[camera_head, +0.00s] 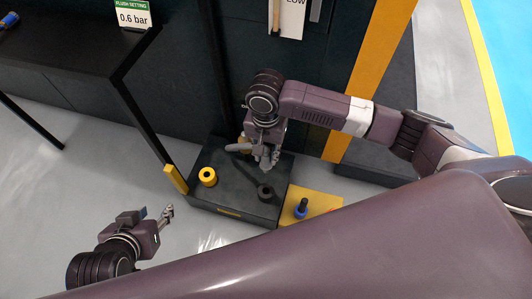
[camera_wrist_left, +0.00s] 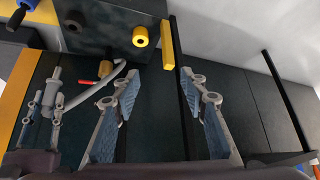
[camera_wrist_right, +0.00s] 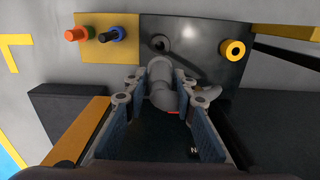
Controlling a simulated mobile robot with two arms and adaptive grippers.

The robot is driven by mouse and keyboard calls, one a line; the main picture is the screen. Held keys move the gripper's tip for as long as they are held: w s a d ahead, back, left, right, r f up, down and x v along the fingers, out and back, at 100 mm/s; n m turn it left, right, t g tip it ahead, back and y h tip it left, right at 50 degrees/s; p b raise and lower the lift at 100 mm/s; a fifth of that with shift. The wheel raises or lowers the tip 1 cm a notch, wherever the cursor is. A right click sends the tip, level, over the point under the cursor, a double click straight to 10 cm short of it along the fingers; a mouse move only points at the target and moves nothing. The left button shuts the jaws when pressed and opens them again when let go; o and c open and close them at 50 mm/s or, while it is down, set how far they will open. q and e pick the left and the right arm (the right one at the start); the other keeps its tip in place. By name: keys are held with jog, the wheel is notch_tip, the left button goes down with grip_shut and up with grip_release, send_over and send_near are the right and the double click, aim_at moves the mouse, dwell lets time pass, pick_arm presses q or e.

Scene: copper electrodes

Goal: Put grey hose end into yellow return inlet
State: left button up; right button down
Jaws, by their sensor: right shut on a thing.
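The yellow return inlet (camera_head: 207,177) is a ring on top of a dark box (camera_head: 230,208), and its opening is free. It also shows in the left wrist view (camera_wrist_left: 140,36) and the right wrist view (camera_wrist_right: 232,48). My right gripper (camera_head: 266,160) is shut on the grey hose end (camera_wrist_right: 160,78), above the back right of the box. The inlet lies to the right of the hose end in the right wrist view, apart from it. The grey hose (camera_head: 238,148) bends away to the left. My left gripper (camera_wrist_left: 162,92) is open and empty, left of the box.
A dark inlet (camera_head: 265,192) sits on the box, right of the yellow one. A yellow plate (camera_wrist_right: 105,45) with a blue-and-black fitting (camera_wrist_right: 108,36) and a red fitting (camera_wrist_right: 77,34) adjoins the box. A yellow post (camera_head: 175,179) stands at its left edge. A dark bench (camera_head: 65,45) is at the left.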

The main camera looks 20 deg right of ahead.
jog(key=shift+r+p, duration=0.55)
jog(key=shift+p, duration=0.15)
pick_arm(q)
jog(key=shift+s+a+f+g+y+p, duration=0.65)
jog(key=shift+s+a+g, duration=1)
jog(key=shift+s, duration=2.55)
pick_arm(e)
jog(key=shift+r, duration=0.45)
jog(key=shift+r+p, duration=0.35)
jog(key=shift+p, duration=0.05)
jog(key=shift+r+p, duration=0.4)
jog(key=shift+p, duration=0.15)
jog(key=shift+r+p, duration=0.3)
jog(key=shift+p, duration=0.15)
pick_arm(q)
notch_tip(320, 180, down, 14)
jog(key=d+g+p, duration=0.1)
jog(key=shift+w, duration=0.45)
pick_arm(e)
jog(key=shift+r, duration=0.4)
pick_arm(q)
jog(key=shift+d+r+g, duration=0.1)
jog(key=shift+g, duration=0.15)
